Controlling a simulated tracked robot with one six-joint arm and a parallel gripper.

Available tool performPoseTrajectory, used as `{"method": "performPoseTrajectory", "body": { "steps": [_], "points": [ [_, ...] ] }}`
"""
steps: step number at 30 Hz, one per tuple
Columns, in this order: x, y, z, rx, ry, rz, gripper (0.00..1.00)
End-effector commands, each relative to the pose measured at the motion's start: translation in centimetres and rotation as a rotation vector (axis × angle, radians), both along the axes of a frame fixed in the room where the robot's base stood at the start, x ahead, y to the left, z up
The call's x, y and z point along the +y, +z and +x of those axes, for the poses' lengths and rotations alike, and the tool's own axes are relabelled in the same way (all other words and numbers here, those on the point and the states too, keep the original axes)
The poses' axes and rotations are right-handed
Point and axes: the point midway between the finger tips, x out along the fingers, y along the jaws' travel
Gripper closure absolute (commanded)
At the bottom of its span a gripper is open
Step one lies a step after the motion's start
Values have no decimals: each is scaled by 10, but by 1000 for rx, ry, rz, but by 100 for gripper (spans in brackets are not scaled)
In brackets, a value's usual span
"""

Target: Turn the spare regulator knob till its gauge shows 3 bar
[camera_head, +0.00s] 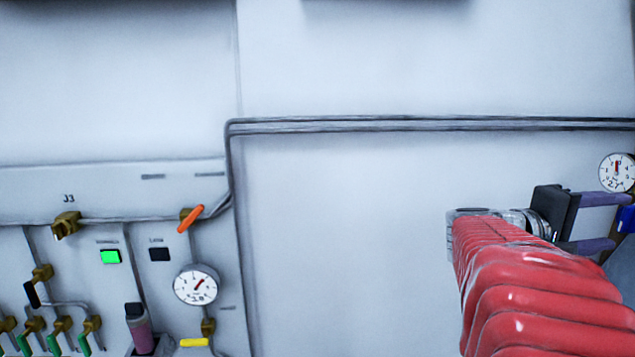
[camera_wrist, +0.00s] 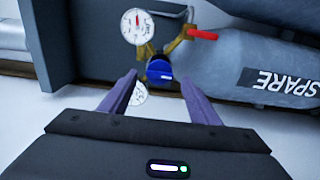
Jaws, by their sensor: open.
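The spare regulator's blue knob (camera_wrist: 160,72) has a white mark and sits below a round white gauge (camera_wrist: 137,22) on brass fittings. The gauge's red needle points roughly up; its numerals are too small to read surely. My gripper (camera_wrist: 160,83) is open, with its two purple fingers pointing toward the knob, one to each side of it in the wrist view. I cannot tell whether they reach around it. In the head view my gripper (camera_head: 622,221) is at the right edge, beside the blue knob (camera_head: 628,218) and below the gauge (camera_head: 617,172).
A grey cylinder labelled SPARE (camera_wrist: 275,82) lies right of the knob in the wrist view. A red lever (camera_wrist: 202,35) is close to the knob. Another dial (camera_wrist: 139,94) is partly hidden by a finger. A panel gauge (camera_head: 196,286) and valves stand at left.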

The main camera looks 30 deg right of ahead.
Motion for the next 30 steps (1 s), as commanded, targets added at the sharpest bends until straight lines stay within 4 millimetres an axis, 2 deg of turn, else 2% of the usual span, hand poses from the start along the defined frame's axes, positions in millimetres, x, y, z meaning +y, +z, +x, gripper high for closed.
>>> {"method": "performPoseTrajectory", "body": {
  "steps": [6, 17, 30],
  "points": [
    [-17, 0, -8, 0, -1, 0, 44],
    [-20, 0, -9, 0, 0, 0, 44],
    [-20, -1, -9, 0, -1, 1, 75]
  ]
}}
